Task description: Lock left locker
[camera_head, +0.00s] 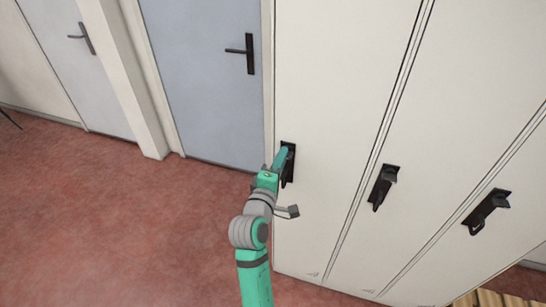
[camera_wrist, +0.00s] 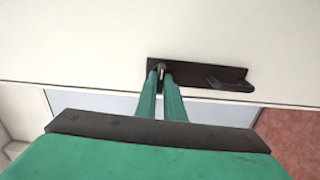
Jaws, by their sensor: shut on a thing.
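The left locker (camera_head: 325,80) is the leftmost of the cream locker doors, and its door looks closed. Its black lock plate (camera_head: 290,172) is partly hidden behind my gripper (camera_head: 284,154) in the head view. In the wrist view the plate (camera_wrist: 190,76) lies across the door, with a black handle (camera_wrist: 232,85) at its right end. My gripper's green fingers (camera_wrist: 161,76) are close together at the plate's left end, shut on the small lock knob (camera_wrist: 162,68). The fingers hide most of the knob, so how far it is turned cannot be told.
Two more lockers to the right have black handles, the middle one (camera_head: 382,186) and the right one (camera_head: 487,211). A blue-grey door (camera_head: 205,80) with a dark handle stands left of the lockers. The red floor (camera_head: 120,220) at the left is clear.

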